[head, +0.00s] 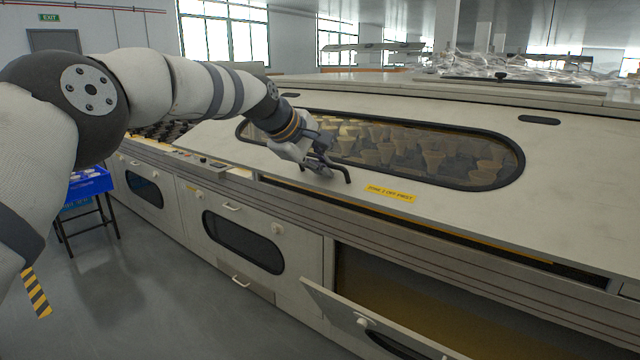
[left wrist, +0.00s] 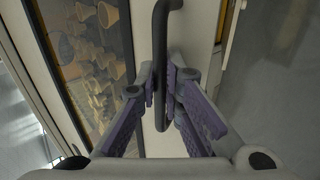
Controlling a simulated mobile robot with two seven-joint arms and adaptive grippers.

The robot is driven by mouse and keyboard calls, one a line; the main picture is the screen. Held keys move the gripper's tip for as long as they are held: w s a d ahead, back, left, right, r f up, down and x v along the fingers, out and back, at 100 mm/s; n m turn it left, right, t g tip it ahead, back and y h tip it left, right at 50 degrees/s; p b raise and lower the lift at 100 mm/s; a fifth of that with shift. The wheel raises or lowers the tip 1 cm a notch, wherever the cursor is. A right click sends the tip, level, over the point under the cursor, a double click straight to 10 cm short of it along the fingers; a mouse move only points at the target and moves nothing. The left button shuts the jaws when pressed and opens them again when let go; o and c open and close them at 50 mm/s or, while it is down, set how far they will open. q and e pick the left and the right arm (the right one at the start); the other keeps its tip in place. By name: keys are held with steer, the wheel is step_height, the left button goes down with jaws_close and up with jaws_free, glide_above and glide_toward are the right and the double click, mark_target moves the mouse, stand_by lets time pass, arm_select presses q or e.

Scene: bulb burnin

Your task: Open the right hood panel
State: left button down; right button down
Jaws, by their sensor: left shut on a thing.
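The hood panel (head: 455,205) is a pale sloped cover with a long rounded window (head: 420,150), through which rows of cone-shaped bulbs show. A dark bar handle (head: 346,174) sits near its lower edge; it also runs down the middle of the left wrist view (left wrist: 160,45). My left gripper (head: 318,163) reaches in from the left and is shut on this handle, with the purple finger pads (left wrist: 162,88) on either side of the bar. A dark gap with a yellow strip shows under the panel's lower edge. My right gripper is not in view.
A yellow label (head: 390,194) is on the panel. Below, a lower door (head: 375,325) hangs open and sticks out at the front. A closed door with a dark window (head: 243,241) is left of it. A blue crate (head: 90,182) stands on a rack at left.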

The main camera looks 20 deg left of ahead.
arm_select(q)
steer(key=shift+s+a+r, duration=0.15)
steer(key=shift+s+r, duration=0.05)
steer(key=shift+r, duration=0.5)
steer(key=c, duration=2)
jaws_free()
steer(key=v, duration=1.2)
